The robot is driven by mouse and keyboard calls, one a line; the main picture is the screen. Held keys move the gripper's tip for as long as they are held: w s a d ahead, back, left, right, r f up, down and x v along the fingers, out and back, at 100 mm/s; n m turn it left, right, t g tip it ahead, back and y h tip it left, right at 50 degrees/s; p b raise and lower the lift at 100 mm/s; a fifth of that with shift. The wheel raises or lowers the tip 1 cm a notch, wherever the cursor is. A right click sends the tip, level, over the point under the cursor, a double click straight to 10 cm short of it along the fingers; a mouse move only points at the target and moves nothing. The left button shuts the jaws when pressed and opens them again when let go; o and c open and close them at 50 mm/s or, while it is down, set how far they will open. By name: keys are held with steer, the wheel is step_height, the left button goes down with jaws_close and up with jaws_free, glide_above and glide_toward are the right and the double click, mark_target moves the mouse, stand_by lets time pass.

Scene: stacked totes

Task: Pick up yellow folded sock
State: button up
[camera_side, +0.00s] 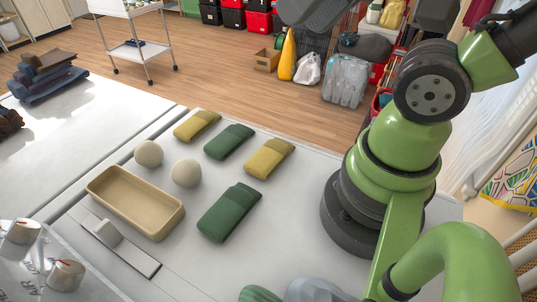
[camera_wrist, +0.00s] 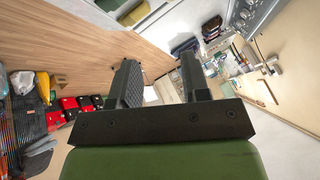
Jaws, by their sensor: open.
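In the side view, one yellow folded sock (camera_side: 197,125) lies at the far edge of the white table and a second yellow folded sock (camera_side: 270,158) lies to its right. Two green folded socks lie near them, one (camera_side: 229,142) between the yellow ones and a larger-looking one (camera_side: 230,212) nearer the camera. My gripper (camera_wrist: 158,60) shows in the wrist view, with its two dark fingers apart and nothing between them. It is well away from the socks.
Two beige balls (camera_side: 149,153) (camera_side: 186,173) and an empty tan tray (camera_side: 101,184) sit left of the socks. Folded dark clothes (camera_side: 45,78) lie on the neighbouring white surface at left. The table right of the socks is clear up to my base.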

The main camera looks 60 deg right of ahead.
steer(key=shift+o, duration=0.2)
steer(key=o, duration=0.9)
steer(key=m+g+h, duration=0.2)
steer(key=m+g, duration=0.5)
steer(key=m, duration=0.8)
glide_above(269, 153)
step_height(269, 153, down, 21)
steer(key=f, duration=0.4)
steer(key=shift+s, duration=0.25)
steer(key=shift+w+f, duration=0.15)
steer(key=shift+f, duration=1.35)
steer(key=shift+w+f, duration=0.1)
steer(key=shift+f, duration=1.35)
